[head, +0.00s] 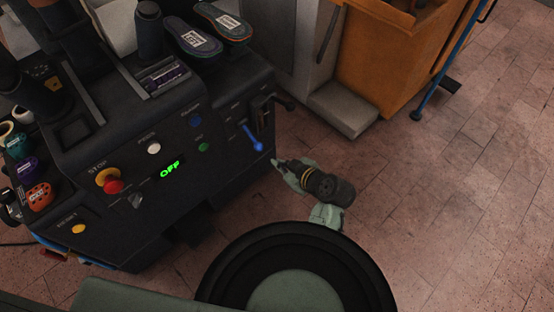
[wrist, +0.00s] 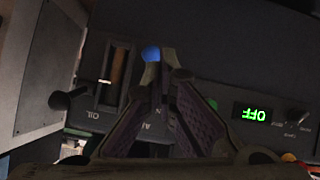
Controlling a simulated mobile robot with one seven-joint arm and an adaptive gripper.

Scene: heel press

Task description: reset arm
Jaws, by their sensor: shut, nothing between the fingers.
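The dark press machine (head: 225,165) stands at the left in the head view, with a lit green OFF display (head: 170,169). A blue lever (head: 252,138) on its front right slants down to a blue knob. My gripper (head: 279,164) is shut and empty, just right of and below the knob, pointing at the machine. In the wrist view the shut fingertips (wrist: 165,72) show close to the blue knob (wrist: 150,53), which lies just beyond them. I cannot tell whether they touch it. The OFF display (wrist: 254,115) appears upside down there.
The panel has a red stop button (head: 113,186), a yellow reset button (head: 78,229) and other small buttons. A black handle (head: 285,103) juts from the machine's right side. An orange cabinet (head: 380,60) stands behind. The tiled floor at right is clear.

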